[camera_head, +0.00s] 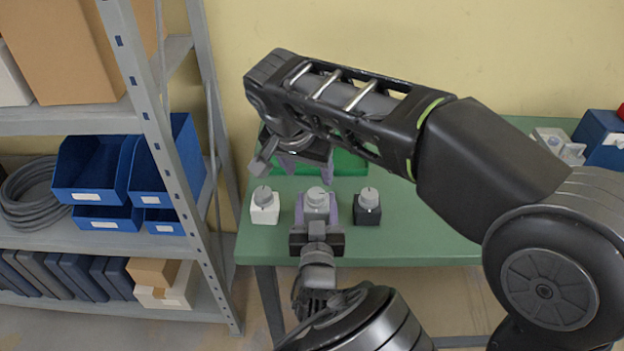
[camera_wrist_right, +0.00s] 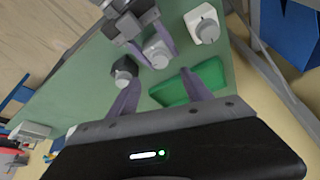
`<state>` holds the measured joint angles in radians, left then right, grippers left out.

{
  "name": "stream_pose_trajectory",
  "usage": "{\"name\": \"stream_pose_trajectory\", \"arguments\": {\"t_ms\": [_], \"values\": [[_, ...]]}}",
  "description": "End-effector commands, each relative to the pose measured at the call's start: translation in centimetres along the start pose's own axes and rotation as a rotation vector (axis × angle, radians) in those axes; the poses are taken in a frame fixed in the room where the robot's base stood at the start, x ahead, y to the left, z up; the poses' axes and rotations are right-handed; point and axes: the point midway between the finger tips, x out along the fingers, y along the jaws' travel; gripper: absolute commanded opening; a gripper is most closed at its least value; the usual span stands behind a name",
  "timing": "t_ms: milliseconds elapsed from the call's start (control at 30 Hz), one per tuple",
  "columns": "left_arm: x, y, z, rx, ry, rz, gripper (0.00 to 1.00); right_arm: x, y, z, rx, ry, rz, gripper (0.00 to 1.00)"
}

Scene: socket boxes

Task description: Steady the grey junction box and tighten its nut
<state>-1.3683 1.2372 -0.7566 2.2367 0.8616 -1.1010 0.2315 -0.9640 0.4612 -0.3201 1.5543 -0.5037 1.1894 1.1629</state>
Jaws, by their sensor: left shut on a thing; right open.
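The grey junction box (camera_head: 317,212) stands on the green table between a white box and a dark box, with a round grey nut (camera_head: 317,195) on top. My left gripper (camera_head: 317,215) is shut on the grey box, with its purple fingers on either side. The right wrist view also shows the grey box (camera_wrist_right: 157,60) between the left fingers. My right gripper (camera_head: 303,168) is above the table just behind the boxes, open and empty. In its wrist view the right gripper (camera_wrist_right: 160,92) has spread fingers and is apart from the grey box and nut.
The white box (camera_head: 264,212) is close on the left and the dark box (camera_head: 367,213) close on the right. A green bin (camera_head: 345,164) lies behind them, partly hidden by my right arm. A shelf rack (camera_head: 180,150) with blue bins stands left of the table (camera_head: 425,235).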

Motion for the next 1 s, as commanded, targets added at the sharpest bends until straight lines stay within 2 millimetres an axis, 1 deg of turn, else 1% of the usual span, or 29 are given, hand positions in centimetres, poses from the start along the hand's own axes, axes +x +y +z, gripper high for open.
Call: {"name": "stream_pose_trajectory", "arguments": {"t_ms": [33,100,200,500,600,667,767,900,1000], "values": [[0.0,0.0,0.0,0.000,0.000,0.000,0.04,-0.8,0.0,-0.1,0.001,0.001,-0.002,0.57],[0.0,0.0,0.0,0.000,0.000,0.000,0.04,-1.4,0.0,0.0,0.001,0.001,-0.002,0.57],[0.0,0.0,0.0,0.000,0.000,0.000,0.04,-1.9,0.0,0.0,0.000,0.000,0.000,0.57],[0.0,0.0,0.0,0.000,0.000,0.000,0.04,-2.0,0.0,0.0,0.001,0.000,0.001,0.57],[0.0,0.0,0.0,0.000,0.000,0.000,0.04,-1.7,0.4,-0.3,0.010,-0.004,0.006,0.57],[0.0,0.0,0.0,0.000,0.000,0.000,0.04,-1.3,1.0,-0.8,0.025,-0.009,0.012,0.57],[0.0,0.0,0.0,0.000,0.001,0.000,0.04,-0.3,2.5,-2.1,0.067,-0.025,0.023,0.57],[0.0,0.0,0.0,0.000,0.001,0.000,0.04,1.1,5.1,-3.4,0.129,-0.073,0.020,0.57],[0.0,0.0,0.0,0.000,0.001,0.000,0.04,1.9,6.8,-3.9,0.143,-0.112,-0.006,0.57]]}}
